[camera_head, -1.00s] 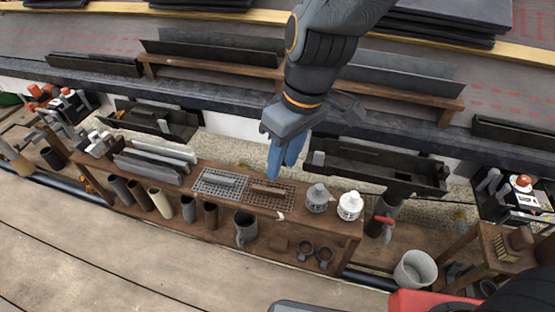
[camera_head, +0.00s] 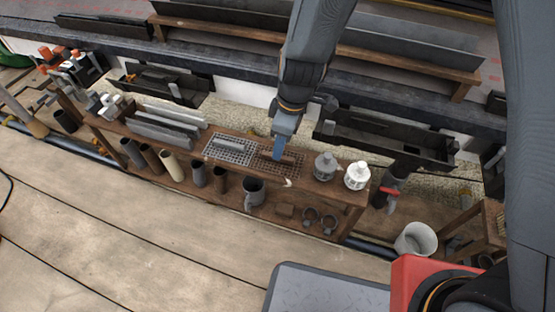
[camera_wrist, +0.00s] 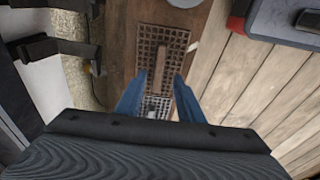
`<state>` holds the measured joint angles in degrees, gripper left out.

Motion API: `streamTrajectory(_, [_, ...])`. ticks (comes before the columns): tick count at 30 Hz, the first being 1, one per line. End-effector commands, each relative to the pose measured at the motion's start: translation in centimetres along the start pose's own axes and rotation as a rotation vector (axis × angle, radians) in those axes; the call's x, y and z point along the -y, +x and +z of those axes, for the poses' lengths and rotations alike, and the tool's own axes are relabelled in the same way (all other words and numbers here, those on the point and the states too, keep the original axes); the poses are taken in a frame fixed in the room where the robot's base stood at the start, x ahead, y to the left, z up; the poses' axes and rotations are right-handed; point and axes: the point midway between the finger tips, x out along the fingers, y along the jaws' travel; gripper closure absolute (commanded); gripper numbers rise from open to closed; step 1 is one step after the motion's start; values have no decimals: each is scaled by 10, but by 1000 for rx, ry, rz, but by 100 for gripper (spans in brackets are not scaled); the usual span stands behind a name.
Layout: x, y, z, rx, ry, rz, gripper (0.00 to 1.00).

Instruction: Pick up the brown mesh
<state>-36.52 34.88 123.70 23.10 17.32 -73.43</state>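The brown mesh (camera_head: 294,164) is a flat grid with a raised brown bar along its middle, lying on the wooden shelf bench. It also shows in the wrist view (camera_wrist: 177,44). My gripper (camera_head: 277,155) points down over this mesh. In the wrist view my gripper (camera_wrist: 158,84) has its blue fingers apart, with the bar (camera_wrist: 160,62) in line with the gap between them. The fingers look empty. Whether the tips touch the mesh cannot be told.
A grey mesh (camera_head: 229,149) lies directly left of the brown one. A grey container (camera_head: 325,166) and a white container (camera_head: 357,175) stand to the right on the bench (camera_head: 330,190). Grey slabs (camera_head: 165,129) stand at the left. A black gutter (camera_head: 385,138) is behind.

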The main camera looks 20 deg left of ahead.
Motion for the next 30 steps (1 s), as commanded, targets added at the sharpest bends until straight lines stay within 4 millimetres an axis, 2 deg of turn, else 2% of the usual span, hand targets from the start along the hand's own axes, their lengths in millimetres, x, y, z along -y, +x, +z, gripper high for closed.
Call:
streamTrajectory(7, [-3,38,0,1,0,-1,66])
streamTrajectory(15, [-3,42,0,0,1,0,66])
streamTrajectory(16, [-3,42,0,0,1,0,67])
streamTrajectory(22, [-3,42,0,1,2,-1,100])
streamTrajectory(30, [-3,42,0,0,2,0,100])
